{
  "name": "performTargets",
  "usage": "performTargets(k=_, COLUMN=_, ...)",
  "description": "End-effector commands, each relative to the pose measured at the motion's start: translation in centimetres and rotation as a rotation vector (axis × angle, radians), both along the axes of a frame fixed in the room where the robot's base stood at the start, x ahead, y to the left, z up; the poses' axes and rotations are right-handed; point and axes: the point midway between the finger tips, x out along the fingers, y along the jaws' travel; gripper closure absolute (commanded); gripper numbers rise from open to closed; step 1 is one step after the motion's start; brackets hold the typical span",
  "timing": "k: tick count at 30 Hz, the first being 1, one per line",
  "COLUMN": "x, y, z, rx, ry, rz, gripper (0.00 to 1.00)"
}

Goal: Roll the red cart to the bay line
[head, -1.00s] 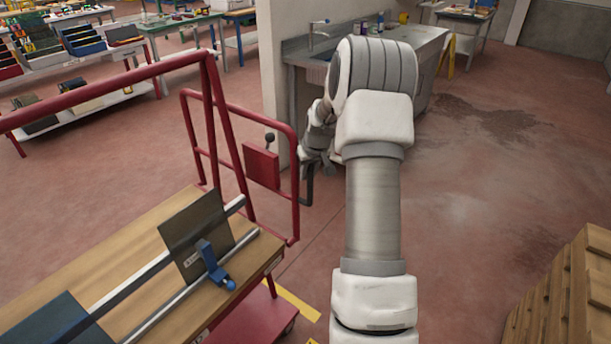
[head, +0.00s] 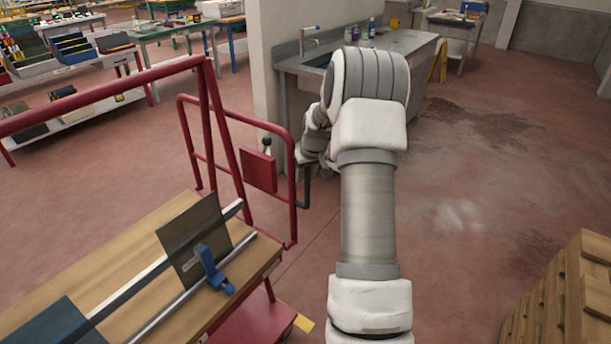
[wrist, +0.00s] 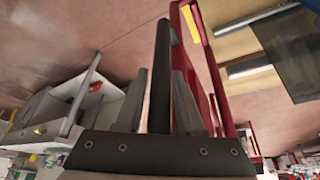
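The red cart (head: 262,322) stands at lower left in the head view, with red tube rails and a wooden deck (head: 110,250). A red plate (head: 259,170) with a small knob lever sits on its end rail. A dark upright grip (head: 304,190) stands beside that rail. My gripper (head: 310,165) is at this grip, partly hidden by my arm. In the wrist view, my gripper's fingers (wrist: 160,100) close around the dark bar (wrist: 161,60), one on each side. A yellow floor strip (head: 305,324) shows beside the cart's wheel; I cannot tell whether it is the bay line.
A dark glass pane (head: 192,240) and a blue clamp (head: 213,268) sit on the deck's rails. A stack of wooden pieces (head: 570,290) is at lower right. A wall end (head: 262,70) and sink bench (head: 400,50) stand ahead.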

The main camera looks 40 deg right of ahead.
Motion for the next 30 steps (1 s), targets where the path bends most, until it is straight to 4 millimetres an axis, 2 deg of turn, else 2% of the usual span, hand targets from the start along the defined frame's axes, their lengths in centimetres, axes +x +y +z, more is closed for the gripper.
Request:
performTargets(k=1, x=0.0, y=0.0, z=0.0, rx=0.000, ry=0.000, rz=0.000, gripper=0.52)
performTargets(k=2, x=0.0, y=0.0, z=0.0, rx=0.000, ry=0.000, rz=0.000, gripper=0.46)
performTargets(k=3, x=0.0, y=0.0, z=0.0, rx=0.000, ry=0.000, rz=0.000, gripper=0.45)
performTargets(k=14, x=-0.2, y=0.1, z=0.6, rx=-0.001, ry=-0.002, rz=0.001, gripper=0.45)
performTargets(k=20, x=-1.3, y=0.3, z=3.7, rx=-0.003, ry=-0.003, rz=0.000, gripper=0.45)
performTargets(k=30, x=-4.4, y=1.1, z=11.3, rx=-0.003, ry=-0.003, rz=-0.001, gripper=0.45)
